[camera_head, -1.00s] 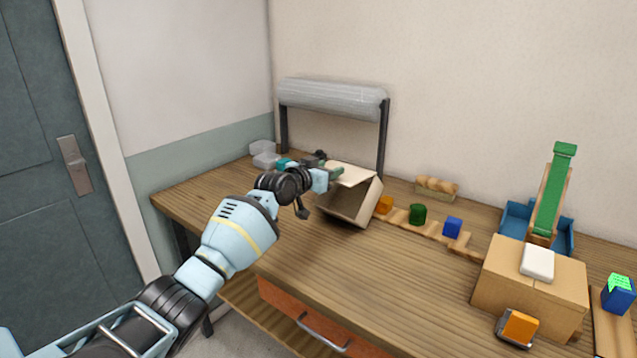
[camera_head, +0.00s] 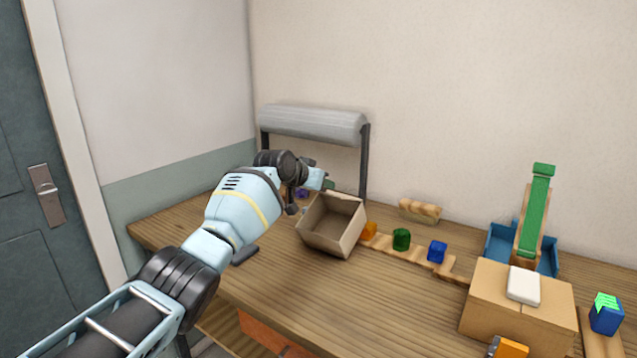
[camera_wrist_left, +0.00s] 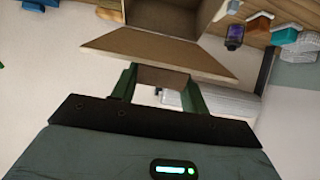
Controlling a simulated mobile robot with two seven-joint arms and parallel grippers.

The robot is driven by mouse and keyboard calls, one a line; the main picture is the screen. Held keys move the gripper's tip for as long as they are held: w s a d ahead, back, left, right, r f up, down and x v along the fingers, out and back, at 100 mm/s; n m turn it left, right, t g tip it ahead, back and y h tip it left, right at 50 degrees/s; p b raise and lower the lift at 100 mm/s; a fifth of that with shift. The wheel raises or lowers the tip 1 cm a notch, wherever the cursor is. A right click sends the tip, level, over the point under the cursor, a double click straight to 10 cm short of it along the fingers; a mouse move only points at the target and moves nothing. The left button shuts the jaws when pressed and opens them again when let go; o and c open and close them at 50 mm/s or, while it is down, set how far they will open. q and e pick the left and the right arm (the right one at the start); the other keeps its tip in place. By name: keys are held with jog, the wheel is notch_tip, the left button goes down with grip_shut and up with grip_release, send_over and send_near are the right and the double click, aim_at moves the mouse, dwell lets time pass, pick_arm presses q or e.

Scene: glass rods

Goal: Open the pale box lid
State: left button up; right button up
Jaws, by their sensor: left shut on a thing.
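The pale box (camera_head: 330,243) stands on the wooden table with its open inside facing up and toward me. In the left wrist view the box (camera_wrist_left: 172,14) is at the top, with its lid (camera_wrist_left: 140,45) spread as a flat tan flap below the opening. My left gripper (camera_head: 329,184) is at the box's back edge in the head view. In the wrist view its green fingers (camera_wrist_left: 160,80) are shut on the lid. The lid is mostly hidden in the head view. My right gripper is not in view.
A grey roll (camera_head: 315,122) on dark posts stands behind the box. Orange, green (camera_head: 401,239) and blue (camera_head: 437,251) blocks line a wooden strip to its right. A cardboard box (camera_head: 520,305) with a white item stands at right. The table front is mostly clear.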

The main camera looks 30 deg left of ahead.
pick_arm(q)
jog(key=shift+f, duration=0.35)
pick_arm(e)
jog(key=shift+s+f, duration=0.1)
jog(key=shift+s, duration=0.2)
